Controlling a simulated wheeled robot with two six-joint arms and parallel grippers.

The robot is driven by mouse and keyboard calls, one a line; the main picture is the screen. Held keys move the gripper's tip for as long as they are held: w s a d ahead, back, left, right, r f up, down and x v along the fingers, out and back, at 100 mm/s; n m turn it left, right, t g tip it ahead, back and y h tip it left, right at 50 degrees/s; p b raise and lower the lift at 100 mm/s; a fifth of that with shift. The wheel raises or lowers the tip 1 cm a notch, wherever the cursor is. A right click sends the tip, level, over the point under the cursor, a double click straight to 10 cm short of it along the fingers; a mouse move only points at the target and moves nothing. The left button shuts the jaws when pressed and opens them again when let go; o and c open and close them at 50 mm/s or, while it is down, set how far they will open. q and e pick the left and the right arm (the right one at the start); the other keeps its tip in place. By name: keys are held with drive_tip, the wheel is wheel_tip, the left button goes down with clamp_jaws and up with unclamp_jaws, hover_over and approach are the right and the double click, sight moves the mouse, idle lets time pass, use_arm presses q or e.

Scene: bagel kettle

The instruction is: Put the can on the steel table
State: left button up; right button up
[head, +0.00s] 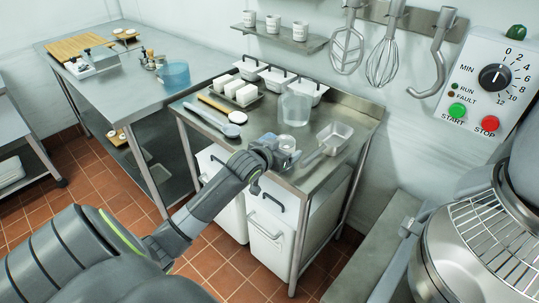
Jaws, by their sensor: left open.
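A steel table (334,103) stands against the wall in the middle of the view. A small round silvery thing (287,141), which may be the can, is on this table near its front edge. My left gripper (288,158) is open at the near side of it, over the front of the table. The gripper is small and partly covered by its own wrist, so I cannot tell whether it touches the silvery thing. My right gripper is not in view.
A clear container (295,108) and a small steel pan (335,137) stand close by. A mixer with a wire guard (490,235) is at right. Another steel table (125,80) is at far left.

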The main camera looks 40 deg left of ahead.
use_arm(q)
drive_tip(key=v, duration=1)
drive_tip(key=shift+s, duration=0.15)
drive_tip(key=shift+a, duration=0.1)
drive_tip(key=s+a+f+g, duration=0.2)
drive_tip(key=s+f, duration=0.2)
drive_tip(key=f, duration=0.8)
drive_tip(key=s+a+f+n+g+y, duration=0.15)
drive_tip(key=s+f, duration=0.25)
drive_tip(key=f, duration=0.8)
drive_tip(key=s+a+f+m+g, duration=0.1)
drive_tip(key=s+a+f+g, duration=0.2)
drive_tip(key=f, duration=0.9)
drive_tip(key=s+d+f+g, duration=0.2)
drive_tip(key=s+d+f, duration=0.2)
drive_tip(key=s, duration=0.6)
drive_tip(key=s+d+f+g+h, duration=0.1)
drive_tip(key=s+d+f, duration=0.4)
drive_tip(key=s+f, duration=0.3)
drive_tip(key=s+d+f+g, duration=0.2)
drive_tip(key=s+d+f, duration=0.2)
drive_tip(key=s, duration=0.9)
wheel_tip(320, 180, down, 3)
drive_tip(key=shift+s+d+f+m+g+h, duration=0.15)
drive_tip(key=shift+s+d+m+g+h, duration=0.05)
drive_tip(key=shift+s+m+g+h, duration=0.2)
